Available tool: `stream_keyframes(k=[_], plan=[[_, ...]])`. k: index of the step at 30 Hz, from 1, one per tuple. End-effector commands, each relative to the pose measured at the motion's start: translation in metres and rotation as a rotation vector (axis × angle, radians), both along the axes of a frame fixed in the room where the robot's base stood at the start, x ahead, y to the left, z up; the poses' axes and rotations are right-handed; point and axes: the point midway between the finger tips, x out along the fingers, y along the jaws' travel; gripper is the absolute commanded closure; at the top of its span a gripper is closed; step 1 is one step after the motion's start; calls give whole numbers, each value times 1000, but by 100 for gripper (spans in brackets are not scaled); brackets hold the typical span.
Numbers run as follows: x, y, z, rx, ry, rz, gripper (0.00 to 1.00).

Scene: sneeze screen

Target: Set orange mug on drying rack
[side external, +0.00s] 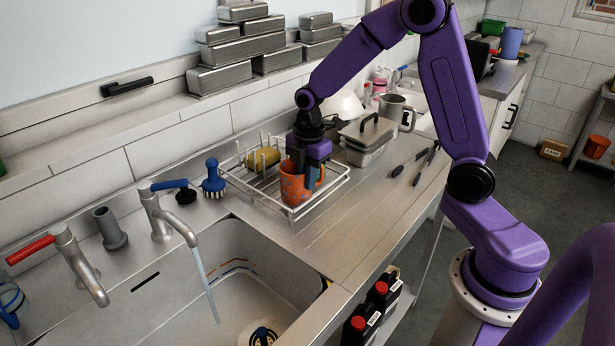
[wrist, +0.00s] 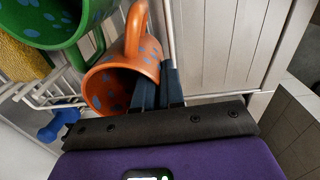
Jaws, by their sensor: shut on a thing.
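The orange mug (side external: 294,188) with blue spots is at the front part of the white wire drying rack (side external: 333,185), below my gripper (side external: 311,176). I cannot tell whether its base touches the rack. In the wrist view the orange mug (wrist: 138,65) lies across the picture with its mouth toward me and its handle at the top. My gripper (wrist: 158,90) is shut on its wall near the rim; one finger seems inside the mouth and one outside. The rack's wires (wrist: 62,100) show at the left.
A green mug (wrist: 50,38) with blue spots is close beside the orange one. A yellow sponge (side external: 263,158) is on the rack. A lidded metal container (side external: 368,143) stands right of the rack. The sink (side external: 235,280) with running tap (side external: 165,215) is at front left. The counter (side external: 345,235) in front is clear.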

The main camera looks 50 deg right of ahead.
Motion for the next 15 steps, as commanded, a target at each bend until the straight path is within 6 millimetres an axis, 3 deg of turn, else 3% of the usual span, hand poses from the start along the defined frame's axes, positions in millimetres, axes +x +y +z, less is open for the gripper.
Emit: stream_keyframes(k=[10,13,15], plan=[[0,0,-2,0,-1,0,100],[0,0,-3,0,-1,0,66],[0,0,-3,0,-1,0,66]])
